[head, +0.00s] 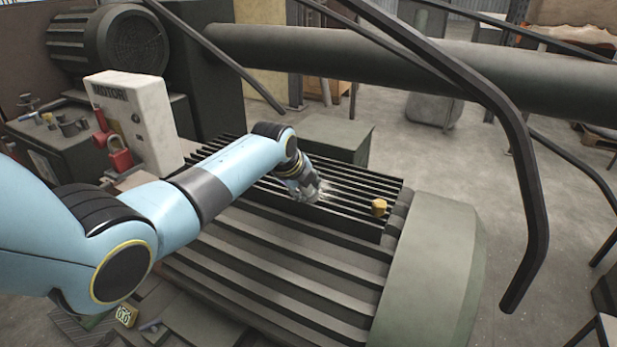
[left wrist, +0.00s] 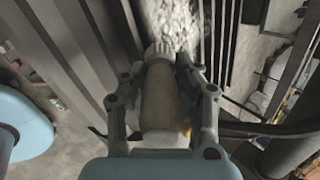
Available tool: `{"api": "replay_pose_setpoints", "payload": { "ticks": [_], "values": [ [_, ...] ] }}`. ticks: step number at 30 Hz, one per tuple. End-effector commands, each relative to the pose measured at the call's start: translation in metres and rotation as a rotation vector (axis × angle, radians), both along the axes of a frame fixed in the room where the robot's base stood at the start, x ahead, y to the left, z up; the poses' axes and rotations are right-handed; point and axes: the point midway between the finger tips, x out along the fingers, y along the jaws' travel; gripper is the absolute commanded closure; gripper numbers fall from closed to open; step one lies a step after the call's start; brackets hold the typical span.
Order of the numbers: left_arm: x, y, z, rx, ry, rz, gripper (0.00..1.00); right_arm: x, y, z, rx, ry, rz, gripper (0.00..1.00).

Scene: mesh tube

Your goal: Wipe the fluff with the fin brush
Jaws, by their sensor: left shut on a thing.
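My left gripper (head: 310,190) is over the dark finned top of the motor (head: 300,255). In the left wrist view the gripper (left wrist: 165,95) is shut on the fin brush (left wrist: 160,92), which has a beige handle and a pale ribbed end pointing at the fins. Grey-white fluff (left wrist: 172,28) lies among the fins just beyond the brush tip. In the head view, a little of the fluff (head: 328,193) shows beside the gripper, and the brush is mostly hidden. I cannot tell whether the bristles touch the fluff. My right gripper is not in view.
A yellow-brown knob (head: 379,207) stands on the fins to the right of the gripper. A white MOTOR box (head: 137,120) with red padlocks (head: 119,155) stands at left. A thick pipe (head: 420,62) and a bent dark bar (head: 520,150) cross above and right.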

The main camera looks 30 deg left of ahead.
Motion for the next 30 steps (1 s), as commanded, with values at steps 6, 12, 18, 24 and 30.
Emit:
{"api": "replay_pose_setpoints", "payload": {
  "ticks": [6,12,18,24,30],
  "values": [
    [-0.001,0.01,-0.001,0.002,0.003,0.0,1.0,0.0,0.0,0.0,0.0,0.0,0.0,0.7],
    [0.001,0.018,0.0,-0.001,0.0,0.001,1.0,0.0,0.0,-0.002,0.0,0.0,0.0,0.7],
    [0.019,0.019,-0.002,0.0,-0.002,0.0,1.0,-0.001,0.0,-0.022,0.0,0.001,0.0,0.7],
    [0.034,0.02,-0.002,0.001,0.0,-0.001,1.0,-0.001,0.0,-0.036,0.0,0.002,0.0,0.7],
    [0.041,0.02,0.0,0.001,-0.002,-0.001,1.0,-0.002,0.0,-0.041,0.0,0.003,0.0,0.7]
  ]
}}
